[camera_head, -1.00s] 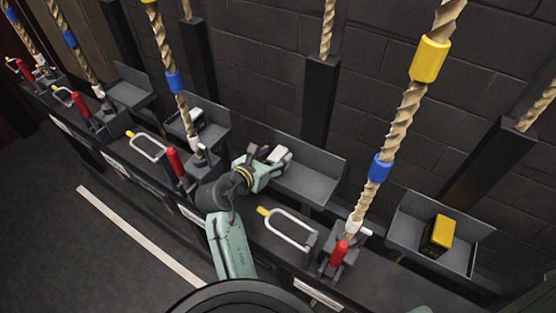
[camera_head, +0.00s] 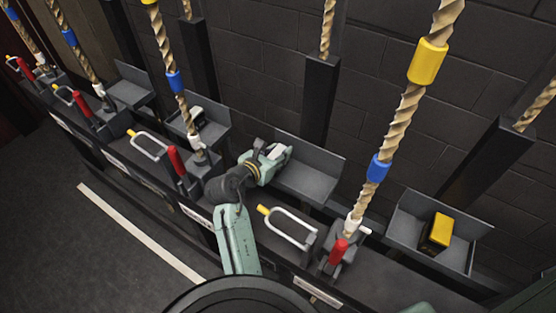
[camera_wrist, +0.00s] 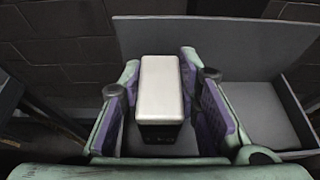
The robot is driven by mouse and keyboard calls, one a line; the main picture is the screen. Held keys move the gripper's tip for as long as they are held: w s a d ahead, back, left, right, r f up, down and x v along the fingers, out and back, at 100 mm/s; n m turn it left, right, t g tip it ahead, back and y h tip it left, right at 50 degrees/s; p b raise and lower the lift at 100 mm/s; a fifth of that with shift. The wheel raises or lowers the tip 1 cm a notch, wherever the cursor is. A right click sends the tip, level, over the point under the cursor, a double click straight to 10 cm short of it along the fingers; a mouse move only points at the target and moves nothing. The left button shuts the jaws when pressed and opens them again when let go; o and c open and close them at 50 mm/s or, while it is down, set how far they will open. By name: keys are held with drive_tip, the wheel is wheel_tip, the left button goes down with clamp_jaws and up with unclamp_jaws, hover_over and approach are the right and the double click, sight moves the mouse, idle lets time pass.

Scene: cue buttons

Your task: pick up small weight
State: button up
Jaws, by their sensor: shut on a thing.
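The small weight is a dark block with a white top (camera_wrist: 160,88); in the head view its pale top (camera_head: 276,152) shows at the left end of the middle grey tray (camera_head: 310,180). My gripper (camera_head: 268,154) is shut on it, with one purple-padded finger on each side, as the wrist view also shows (camera_wrist: 163,100).
A yellow-topped black weight (camera_head: 437,231) sits in the right tray (camera_head: 405,215). Another pale-topped weight (camera_head: 195,117) sits in a tray to the left. Ropes, red levers (camera_head: 338,252) and white metal loops (camera_head: 290,225) stand close around my arm. A dark brick wall is behind.

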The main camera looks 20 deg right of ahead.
clamp_jaws()
drive_tip(key=shift+r, duration=0.15)
idle(0.4)
drive_tip(key=shift+r, duration=0.1)
